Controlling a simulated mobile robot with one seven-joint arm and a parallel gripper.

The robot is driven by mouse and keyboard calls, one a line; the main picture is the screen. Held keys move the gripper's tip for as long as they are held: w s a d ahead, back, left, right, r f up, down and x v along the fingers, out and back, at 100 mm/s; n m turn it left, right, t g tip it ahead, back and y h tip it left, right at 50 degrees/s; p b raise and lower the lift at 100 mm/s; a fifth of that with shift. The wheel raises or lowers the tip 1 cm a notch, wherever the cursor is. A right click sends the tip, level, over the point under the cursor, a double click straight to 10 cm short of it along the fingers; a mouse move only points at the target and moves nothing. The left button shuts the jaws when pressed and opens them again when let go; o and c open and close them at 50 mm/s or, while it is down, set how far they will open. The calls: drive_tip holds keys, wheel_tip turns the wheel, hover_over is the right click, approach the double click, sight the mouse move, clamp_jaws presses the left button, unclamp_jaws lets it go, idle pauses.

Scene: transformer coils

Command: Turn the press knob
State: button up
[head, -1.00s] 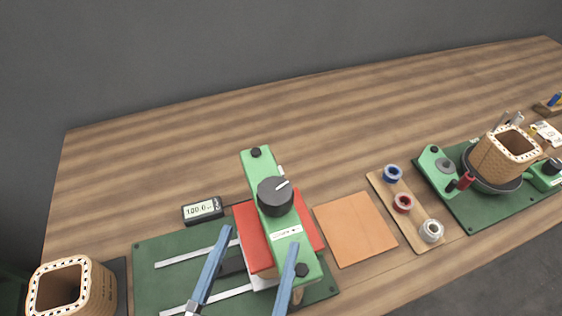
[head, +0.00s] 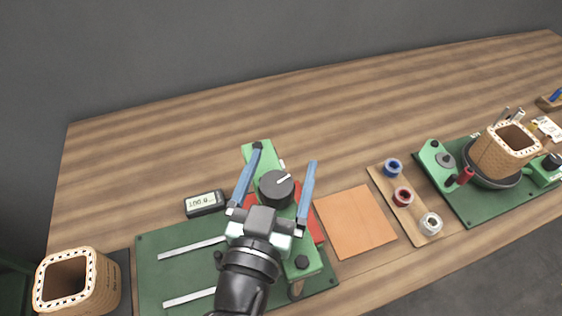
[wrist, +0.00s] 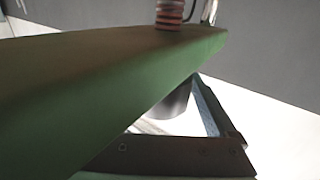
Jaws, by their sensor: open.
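The press knob (head: 276,189) is a dark round knob with a white pointer line, which points to the upper right. It sits on top of the green press bar (head: 262,154). My gripper (head: 284,157) is open, with one blue finger on the left of the knob and the other on its right. Gaps show between knob and fingers; whether the fingers are at knob height cannot be told. The red block (head: 317,232) under the bar is partly hidden by my gripper and arm. In the wrist view a large green surface (wrist: 90,85) fills much of the picture.
A small display (head: 204,203) stands behind the green base plate (head: 155,285). A tan coil form (head: 95,285) is at left. An orange sheet (head: 356,222) and a spool board (head: 415,220) lie right. Another green station (head: 470,208) holds a second coil form. The back table is clear.

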drive_tip(key=shift+w, duration=0.1)
drive_tip(key=c, duration=1.4)
drive_tip(key=shift+f, duration=0.1)
drive_tip(key=shift+f+h+b, duration=0.1)
drive_tip(key=shift+h+b, duration=0.2)
drive_tip(key=shift+b, duration=0.45)
